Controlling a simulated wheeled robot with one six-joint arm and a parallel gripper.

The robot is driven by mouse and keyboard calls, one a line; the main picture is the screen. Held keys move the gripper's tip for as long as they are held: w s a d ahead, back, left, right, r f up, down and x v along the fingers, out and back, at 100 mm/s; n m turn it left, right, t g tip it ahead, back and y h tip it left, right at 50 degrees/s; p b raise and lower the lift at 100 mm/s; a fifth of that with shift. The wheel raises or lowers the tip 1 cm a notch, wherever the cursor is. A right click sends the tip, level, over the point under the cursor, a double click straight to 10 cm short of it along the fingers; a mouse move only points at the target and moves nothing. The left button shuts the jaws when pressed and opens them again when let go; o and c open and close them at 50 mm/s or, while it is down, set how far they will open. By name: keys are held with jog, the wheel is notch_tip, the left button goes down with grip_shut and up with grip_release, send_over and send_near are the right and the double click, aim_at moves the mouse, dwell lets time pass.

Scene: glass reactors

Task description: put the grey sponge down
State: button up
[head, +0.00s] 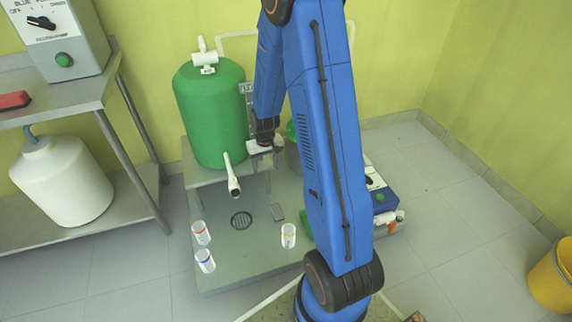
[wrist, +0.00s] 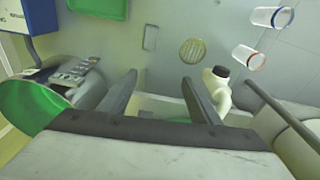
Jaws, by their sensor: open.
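A small grey rectangular block, which looks like the grey sponge (head: 277,212), lies flat on the low grey platform (head: 245,268), just right of the round drain. It also shows in the wrist view (wrist: 150,38), beyond my fingertips. My gripper (head: 264,147) is beside the green tank, behind and above the block, and partly hidden by my arm. In the wrist view my two fingers (wrist: 158,82) are spread wide with nothing between them. The fingers are apart from the block.
The green tank (head: 210,115) and its white spout (head: 232,178) are close to my gripper. Clear cups (head: 205,260) (head: 288,235) stand on the platform around the drain (head: 241,220). A steel bench (head: 90,95) is at left. A yellow bucket (head: 552,280) is far right.

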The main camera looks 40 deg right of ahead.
jog(key=s+a+r+t, duration=0.15)
jog(key=s+r, duration=0.25)
jog(key=r, duration=0.4)
jog(key=s+a+r+n, duration=0.1)
jog(key=s+a+r, duration=0.25)
jog(key=r, duration=0.35)
jog(key=s+a+r, duration=0.2)
jog(key=s+r, duration=0.2)
jog(key=r, duration=0.4)
jog(key=s+a+r, duration=0.1)
jog(key=s+r, duration=0.2)
jog(key=s, duration=0.3)
jog(key=s+a+r+n+t, duration=0.1)
jog(key=s+a+r, duration=0.1)
jog(key=s, duration=0.5)
jog(key=s+a+r+t, duration=0.1)
jog(key=s+r, duration=0.3)
jog(key=s, duration=0.2)
jog(key=shift+s+a+r, duration=0.15)
jog(key=shift+a+r, duration=0.15)
